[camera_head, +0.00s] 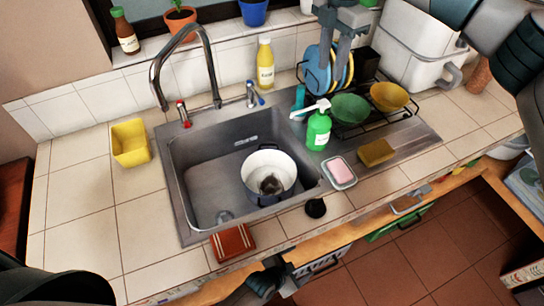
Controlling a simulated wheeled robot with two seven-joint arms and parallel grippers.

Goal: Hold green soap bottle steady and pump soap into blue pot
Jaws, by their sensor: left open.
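The green soap bottle (319,132) stands upright on the sink's right ledge. Its white pump spout (309,109) points left toward the basin. The pot (268,172), dark blue outside and pale inside, sits in the sink basin left of and in front of the bottle, with a dark patch on its inner bottom. My right gripper (336,55) hangs above and behind the bottle, in front of the dish rack, with its grey fingers apart and nothing between them.
The dish rack with plates and green (350,108) and yellow (389,97) bowls stands behind and right of the bottle. A pink soap on a dish (340,171) and a brown sponge (376,152) lie in front. The faucet (184,62) arches over the sink's back left.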

